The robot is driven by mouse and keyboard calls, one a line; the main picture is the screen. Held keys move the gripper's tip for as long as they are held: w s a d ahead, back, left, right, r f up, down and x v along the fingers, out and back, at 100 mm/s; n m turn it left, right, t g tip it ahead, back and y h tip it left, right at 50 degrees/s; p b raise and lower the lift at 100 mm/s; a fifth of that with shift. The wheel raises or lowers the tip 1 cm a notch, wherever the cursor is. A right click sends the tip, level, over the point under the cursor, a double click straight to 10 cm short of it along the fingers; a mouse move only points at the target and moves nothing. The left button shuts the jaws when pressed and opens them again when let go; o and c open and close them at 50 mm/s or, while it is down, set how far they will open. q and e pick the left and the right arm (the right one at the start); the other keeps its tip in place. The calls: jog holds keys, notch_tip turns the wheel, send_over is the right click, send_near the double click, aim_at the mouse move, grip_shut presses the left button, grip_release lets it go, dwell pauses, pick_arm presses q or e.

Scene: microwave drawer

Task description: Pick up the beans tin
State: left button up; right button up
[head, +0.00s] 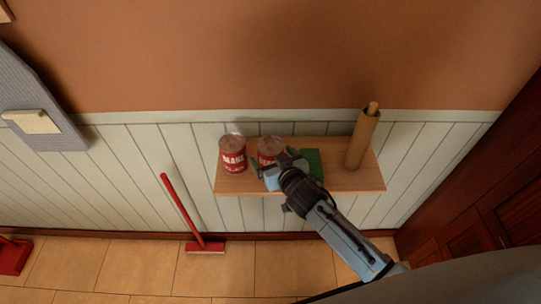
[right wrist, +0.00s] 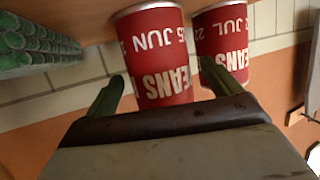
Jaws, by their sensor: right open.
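Two red beans tins stand side by side on the wooden shelf (head: 350,183): a left tin (head: 233,155) and a right tin (head: 270,147). In the right wrist view they appear upside down, one marked JUN (right wrist: 160,50) and one marked JUL (right wrist: 222,40). My right gripper (head: 277,163) is open in front of the right tin and hides its lower part. In the right wrist view its fingers (right wrist: 162,72) lie to either side of the JUN tin, one near the gap between the tins. Contact cannot be told. My left gripper is out of view.
A green ribbed item (head: 313,158) stands just right of the right tin; it also shows in the right wrist view (right wrist: 35,45). A tan roll (head: 361,140) stands farther right. A red broom (head: 183,208) leans on the panelled wall. A dark wooden door or cabinet is at right.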

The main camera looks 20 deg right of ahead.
jog(key=shift+x, duration=1.1)
jog(key=shift+c, duration=0.4)
jog(key=c, duration=1.2)
jog(key=shift+c, duration=0.6)
